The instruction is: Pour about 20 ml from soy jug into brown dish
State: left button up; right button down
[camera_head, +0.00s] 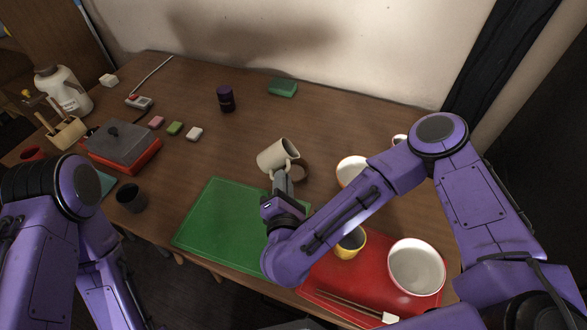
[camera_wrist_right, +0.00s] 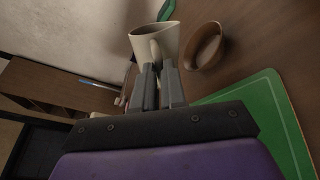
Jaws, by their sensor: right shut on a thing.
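The soy jug (camera_head: 271,158) is a cream pitcher with a handle. My right gripper (camera_head: 283,180) is shut on its handle and holds it over the table, beyond the green board. The jug looks tilted in the head view, its mouth toward the upper right. It also shows in the right wrist view (camera_wrist_right: 157,38), at the fingertips. The brown dish (camera_head: 301,171) is small and round, just right of the jug and partly hidden by it; the right wrist view shows it (camera_wrist_right: 207,48) beside the jug. No liquid stream shows. My left gripper is out of view.
A green board (camera_head: 215,225) lies in front of the jug. A red board (camera_head: 325,270) to the right bears a yellow cup (camera_head: 350,243), a white bowl (camera_head: 416,267) and chopsticks. A dark jar (camera_head: 226,99) and green block (camera_head: 283,87) stand behind.

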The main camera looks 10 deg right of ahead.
jog(key=shift+f, duration=0.25)
jog(key=shift+f+m+b, duration=0.2)
jog(key=shift+m+b, duration=0.1)
jog(key=shift+b, duration=0.15)
jog(key=shift+r+m, duration=0.1)
jog(key=shift+m, duration=0.2)
jog(key=shift+a, duration=0.25)
jog(key=shift+s+a, duration=0.2)
jog(key=shift+a, duration=0.7)
jog(key=shift+a+m, duration=0.2)
jog(key=shift+m, duration=0.1)
